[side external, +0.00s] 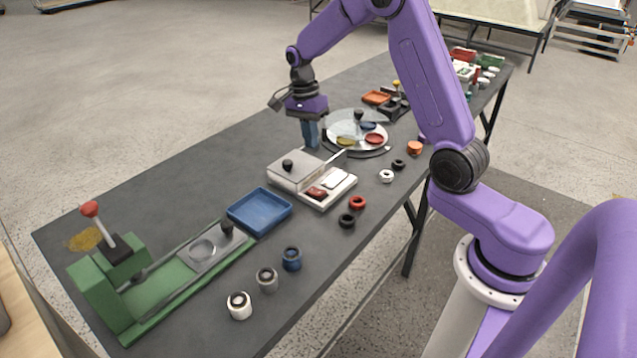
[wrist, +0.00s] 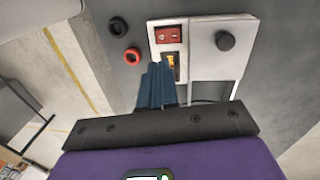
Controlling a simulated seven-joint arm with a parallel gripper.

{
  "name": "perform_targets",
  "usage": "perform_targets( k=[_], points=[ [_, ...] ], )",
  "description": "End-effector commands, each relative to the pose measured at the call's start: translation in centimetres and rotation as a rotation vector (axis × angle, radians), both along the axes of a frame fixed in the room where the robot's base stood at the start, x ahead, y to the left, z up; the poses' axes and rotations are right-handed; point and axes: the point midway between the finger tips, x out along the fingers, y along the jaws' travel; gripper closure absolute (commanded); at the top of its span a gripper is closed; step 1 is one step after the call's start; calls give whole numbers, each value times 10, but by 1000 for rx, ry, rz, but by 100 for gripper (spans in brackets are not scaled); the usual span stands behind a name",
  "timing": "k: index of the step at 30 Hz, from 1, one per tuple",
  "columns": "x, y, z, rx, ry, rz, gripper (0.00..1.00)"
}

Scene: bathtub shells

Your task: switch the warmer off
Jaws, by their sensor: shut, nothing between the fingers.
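A pale box with a sliding or lifting lid, likely the warmer (side external: 296,172), stands mid-table; a black knob (side external: 287,164) is on its lid. Its front strip holds a dark red piece (side external: 317,194) and a white piece (side external: 336,179). In the wrist view the strip shows a red switch-like piece (wrist: 169,35) with a white mark and a dark window with an amber glow (wrist: 172,62), partly hidden by my fingers. My gripper (side external: 310,145) is shut and empty, behind the box in the side view. Its blue fingers (wrist: 156,68) also show in the wrist view; contact cannot be told.
A round plate stand with a clear cover (side external: 357,130) is close to my gripper's right. A blue tray (side external: 259,211) and a green press (side external: 112,270) stand left. Red (side external: 357,202) and black (side external: 347,220) rings lie before the box. The table's back left is clear.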

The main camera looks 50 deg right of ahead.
Motion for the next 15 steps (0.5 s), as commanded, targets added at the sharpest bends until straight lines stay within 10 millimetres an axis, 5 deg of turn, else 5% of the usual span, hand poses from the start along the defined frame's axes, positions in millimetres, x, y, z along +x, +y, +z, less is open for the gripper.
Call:
perform_targets(
  k=[15],
  points=[
    [3, -11, -4, -5, 4, -71, 100]
  ],
)
